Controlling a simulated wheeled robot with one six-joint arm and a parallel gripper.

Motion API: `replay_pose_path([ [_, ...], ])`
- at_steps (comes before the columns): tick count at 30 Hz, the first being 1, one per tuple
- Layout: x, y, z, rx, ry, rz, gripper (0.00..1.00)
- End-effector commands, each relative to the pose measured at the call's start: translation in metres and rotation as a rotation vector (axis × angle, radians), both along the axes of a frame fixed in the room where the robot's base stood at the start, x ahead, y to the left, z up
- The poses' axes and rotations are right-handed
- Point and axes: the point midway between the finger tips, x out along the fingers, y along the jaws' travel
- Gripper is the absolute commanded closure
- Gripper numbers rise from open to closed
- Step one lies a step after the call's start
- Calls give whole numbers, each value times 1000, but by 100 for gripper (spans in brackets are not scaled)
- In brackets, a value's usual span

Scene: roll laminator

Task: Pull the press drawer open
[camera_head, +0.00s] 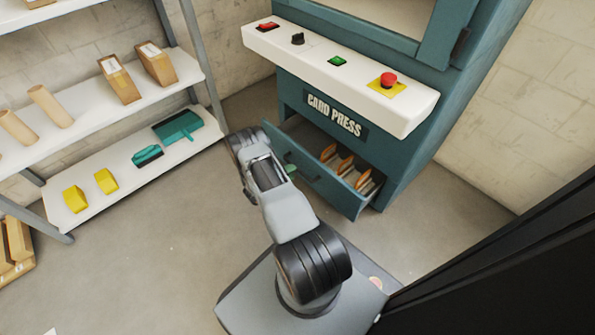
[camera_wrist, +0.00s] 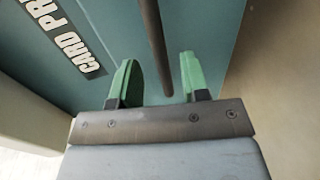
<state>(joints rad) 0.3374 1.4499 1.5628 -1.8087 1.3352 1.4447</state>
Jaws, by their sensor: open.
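The teal press drawer (camera_head: 325,185) stands pulled out from the lower front of the card press (camera_head: 300,100) in the head view. Several upright orange-and-white pieces (camera_head: 345,165) sit inside it. Its dark bar handle (camera_head: 307,174) is on the drawer front and also shows in the wrist view (camera_wrist: 153,40). My gripper (camera_wrist: 158,80) is open, with its green fingers on either side of the handle's near end and gaps to both. In the head view only a little green of my gripper (camera_head: 291,170) shows at the drawer front; my arm hides the rest.
A white control ledge (camera_head: 340,75) with buttons and a knob juts out above the drawer. A shelf rack (camera_head: 130,150) on the left holds boxes, yellow blocks and teal items. A large dark panel (camera_head: 510,270) fills the lower right. Floor is clear between rack and drawer.

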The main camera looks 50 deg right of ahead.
Motion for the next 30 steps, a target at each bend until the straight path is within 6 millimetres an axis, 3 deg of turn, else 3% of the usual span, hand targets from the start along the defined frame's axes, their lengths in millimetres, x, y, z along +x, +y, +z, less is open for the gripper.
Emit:
replay_pose_path([
  [3, -2, -18, -6, -1, 0, -3, 58],
  [9, -2, -36, -8, 0, -1, 0, 58],
  [22, -3, -42, -8, 0, 0, 0, 58],
  [30, -3, -41, -8, 0, 0, 0, 83],
])
